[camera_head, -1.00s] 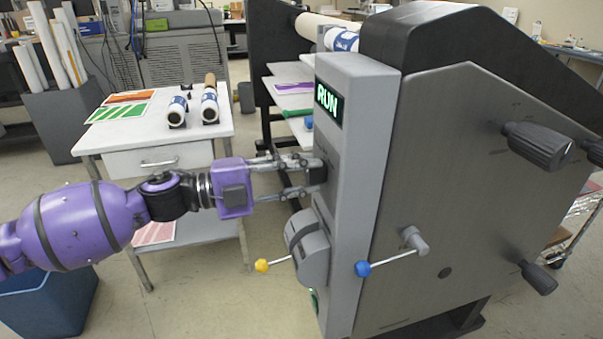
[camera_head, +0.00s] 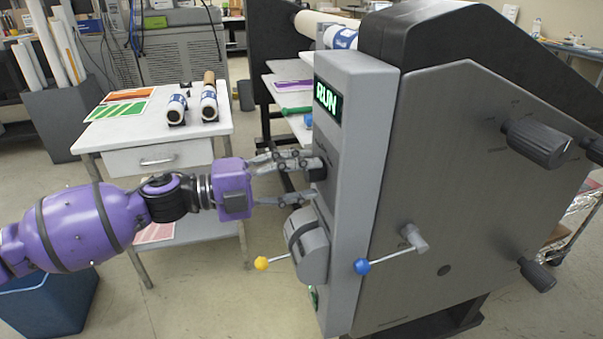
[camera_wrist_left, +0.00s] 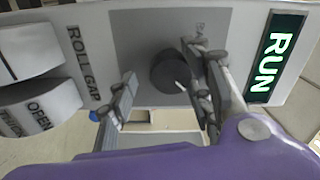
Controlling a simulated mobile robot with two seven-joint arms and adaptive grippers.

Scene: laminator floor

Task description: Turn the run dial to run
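The run dial (camera_wrist_left: 170,72) is a round black knob with a white pointer mark, on a dark grey plate of the machine's front panel. In the head view the dial (camera_head: 318,172) shows dark beside the upper finger. The lit display (camera_head: 327,102) above it reads RUN in green, and the display (camera_wrist_left: 276,58) reads the same in the wrist view. My left gripper (camera_head: 312,178) is open at the panel, its fingers spread on either side of the dial. In the wrist view one finger stands clear of the dial and the other is close to it; contact is unclear.
A grey roll gap drum (camera_head: 309,250) sits below the gripper, near a yellow-knobbed lever (camera_head: 262,263) and a blue-knobbed lever (camera_head: 362,267). A white table (camera_head: 140,135) with rolls stands behind my arm. Floor between table and machine is open.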

